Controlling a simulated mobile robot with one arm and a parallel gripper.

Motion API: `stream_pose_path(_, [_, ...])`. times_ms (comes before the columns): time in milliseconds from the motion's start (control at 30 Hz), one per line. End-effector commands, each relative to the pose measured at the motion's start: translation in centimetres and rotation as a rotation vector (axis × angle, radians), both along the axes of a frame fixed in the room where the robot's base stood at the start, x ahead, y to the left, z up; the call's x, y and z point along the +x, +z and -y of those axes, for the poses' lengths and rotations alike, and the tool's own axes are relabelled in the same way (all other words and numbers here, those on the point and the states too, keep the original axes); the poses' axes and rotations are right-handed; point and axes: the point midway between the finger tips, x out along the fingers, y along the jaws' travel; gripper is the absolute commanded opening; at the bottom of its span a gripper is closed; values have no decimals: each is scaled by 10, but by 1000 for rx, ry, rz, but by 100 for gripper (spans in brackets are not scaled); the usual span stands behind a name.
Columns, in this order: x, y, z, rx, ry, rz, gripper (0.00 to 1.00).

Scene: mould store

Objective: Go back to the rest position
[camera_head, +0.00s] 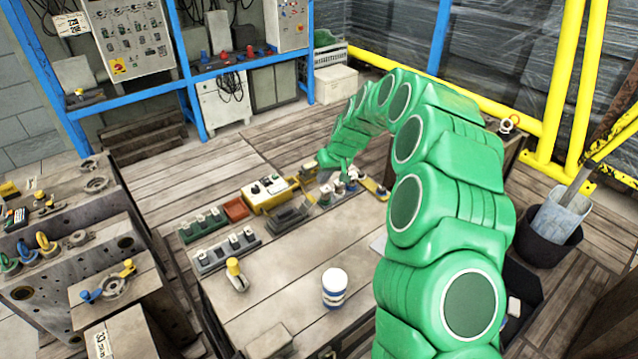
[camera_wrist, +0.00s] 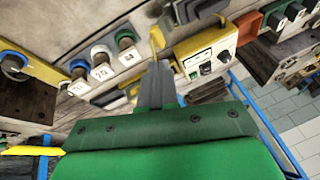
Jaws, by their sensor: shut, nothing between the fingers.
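My green arm arches over the work table (camera_head: 285,265) from the right in the head view. My gripper (camera_head: 325,178) is at its far end, low over the back part of the table and partly hidden by the arm. In the wrist view the fingers of my gripper (camera_wrist: 156,84) are together with nothing between them. They are close to a yellow control box (camera_wrist: 208,58), which also stands left of the gripper in the head view (camera_head: 268,192). I cannot tell whether the fingers touch anything.
Several round knobs (camera_wrist: 125,40) are beside the gripper. An orange-red tray (camera_head: 235,209) and grey switch racks (camera_head: 227,249) line the table's left side. A white-and-blue jar (camera_head: 334,289) and a yellow-topped handle (camera_head: 235,272) stand nearer. The table's middle is clear. A black bin (camera_head: 548,238) is right.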

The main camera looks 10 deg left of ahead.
Motion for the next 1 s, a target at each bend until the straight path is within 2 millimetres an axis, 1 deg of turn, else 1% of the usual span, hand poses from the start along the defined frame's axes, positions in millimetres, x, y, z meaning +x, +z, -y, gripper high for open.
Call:
stream_pose_path(100, [-1,7,4,0,-1,0,0])
stream_pose_path(200, [-1,9,5,-1,0,-1,0])
stream_pose_path(733, [-4,11,5,0,1,-3,0])
stream_pose_path(867, [-15,24,7,4,4,-15,0])
stream_pose_path(1000, [-39,50,13,7,5,-39,0])
